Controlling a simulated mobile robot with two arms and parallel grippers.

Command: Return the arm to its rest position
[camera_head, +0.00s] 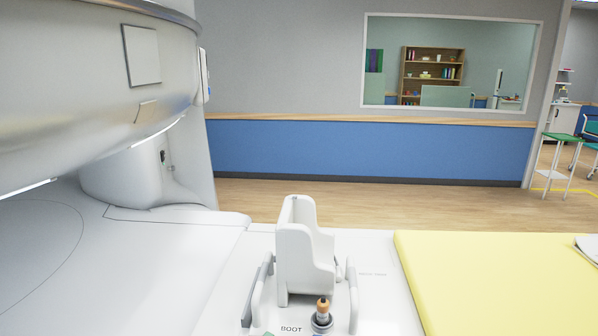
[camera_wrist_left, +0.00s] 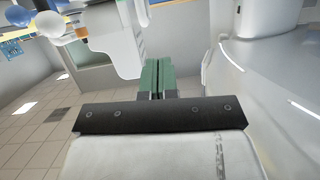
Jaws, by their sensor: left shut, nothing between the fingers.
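My left gripper (camera_wrist_left: 157,80) shows in the left wrist view with its two green fingers together and nothing between them. The fingers point toward a white upright part (camera_wrist_left: 112,38), and I cannot tell whether they touch it. The head view does not clearly show my left gripper; only a small green patch shows at its bottom edge. My right gripper is in neither view.
A white boot-shaped holder (camera_head: 300,250) stands between grey side rails, with an orange-topped peg (camera_head: 322,305) in front. A yellow pad (camera_head: 490,270) lies to the right. The large white magnet (camera_head: 85,95) overhangs the left. Wooden floor (camera_head: 400,205) lies open behind.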

